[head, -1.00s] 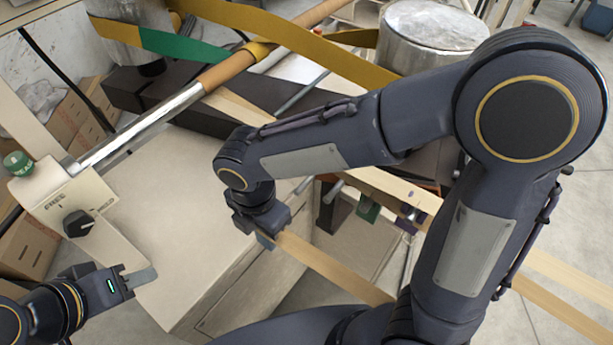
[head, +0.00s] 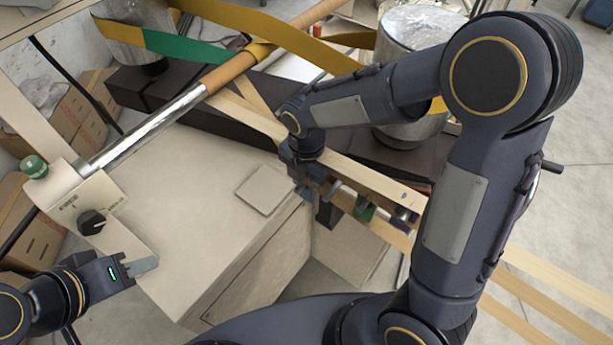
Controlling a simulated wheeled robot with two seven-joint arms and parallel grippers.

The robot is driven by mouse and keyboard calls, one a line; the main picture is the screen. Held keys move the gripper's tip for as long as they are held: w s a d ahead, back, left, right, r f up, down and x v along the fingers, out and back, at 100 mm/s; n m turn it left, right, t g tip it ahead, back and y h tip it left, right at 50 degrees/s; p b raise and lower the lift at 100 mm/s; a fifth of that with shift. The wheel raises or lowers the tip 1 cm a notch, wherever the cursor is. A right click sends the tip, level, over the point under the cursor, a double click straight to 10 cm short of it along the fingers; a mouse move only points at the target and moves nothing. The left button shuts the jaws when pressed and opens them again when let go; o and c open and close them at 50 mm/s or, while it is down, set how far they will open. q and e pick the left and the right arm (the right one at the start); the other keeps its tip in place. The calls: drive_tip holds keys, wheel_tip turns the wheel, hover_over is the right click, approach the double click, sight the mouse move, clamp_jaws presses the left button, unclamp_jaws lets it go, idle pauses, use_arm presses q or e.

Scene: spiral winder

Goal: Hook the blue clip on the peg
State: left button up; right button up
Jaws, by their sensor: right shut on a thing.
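My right gripper (head: 314,184) is in the middle of the head view, pointing down beside the small rack of clips at the end of the pale wooden rail. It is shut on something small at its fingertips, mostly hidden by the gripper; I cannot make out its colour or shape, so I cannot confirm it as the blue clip. A short grey peg (head: 334,188) shows just right of the fingertips; I cannot tell whether they touch. My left gripper (head: 142,266) is at the lower left, beside the control panel's edge; its finger gap cannot be seen.
A green clip (head: 364,208) and a purplish piece (head: 403,213) sit on the rack to the right. The beige cabinet (head: 215,215) has a clear top with a square plate (head: 264,190). A metal roller (head: 150,137) and a control panel with a black knob (head: 91,222) are left.

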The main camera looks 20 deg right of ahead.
drive_tip(key=shift+f, duration=0.35)
drive_tip(key=o, duration=1)
drive_tip(key=shift+r, duration=0.1)
wheel_tip(320, 180, up, 8)
drive_tip(key=shift+a+f+b, duration=0.1)
drive_tip(key=shift+b, duration=0.55)
